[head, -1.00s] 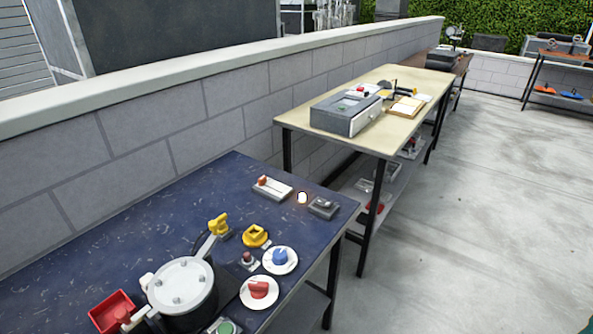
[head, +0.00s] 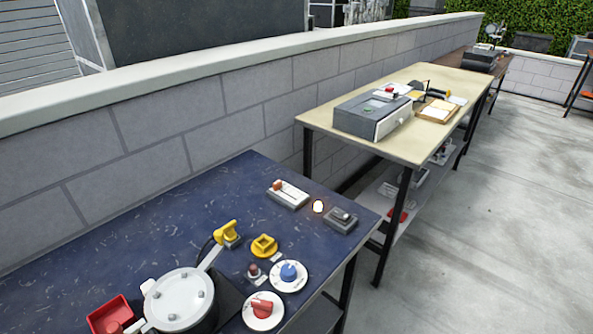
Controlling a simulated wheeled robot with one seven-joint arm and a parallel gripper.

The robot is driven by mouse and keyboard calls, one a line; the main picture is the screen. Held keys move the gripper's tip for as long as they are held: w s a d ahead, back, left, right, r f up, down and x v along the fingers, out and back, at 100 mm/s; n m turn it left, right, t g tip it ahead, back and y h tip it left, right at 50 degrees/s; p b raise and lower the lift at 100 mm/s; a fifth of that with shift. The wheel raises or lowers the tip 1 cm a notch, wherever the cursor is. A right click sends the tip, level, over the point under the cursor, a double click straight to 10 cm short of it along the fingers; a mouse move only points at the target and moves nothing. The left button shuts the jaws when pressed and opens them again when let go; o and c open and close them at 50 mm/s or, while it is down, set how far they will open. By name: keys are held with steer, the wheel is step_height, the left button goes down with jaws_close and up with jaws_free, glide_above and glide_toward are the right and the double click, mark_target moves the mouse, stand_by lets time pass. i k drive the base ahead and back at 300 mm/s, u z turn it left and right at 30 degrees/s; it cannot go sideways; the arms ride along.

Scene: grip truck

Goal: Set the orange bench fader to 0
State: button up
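The bench fader (head: 288,194) is a small pale box with a slot, lying on the dark blue bench top (head: 140,245) near its far edge. Its orange-red knob (head: 277,186) sits towards the left end of the slot. Any scale marks are too small to read. My gripper is not in view, so its state and its distance from the fader do not show.
Right of the fader are a glowing lamp (head: 318,206) and a grey switch box (head: 341,220). Nearer are a yellow fitting (head: 264,246), blue dial (head: 289,274), red dial (head: 262,309) and lidded pot (head: 180,297). A block wall (head: 150,145) stands behind; open floor (head: 500,210) lies right.

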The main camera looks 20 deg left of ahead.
mark_target(276, 185)
steer(key=i, duration=0.95)
steer(key=u, duration=1.95)
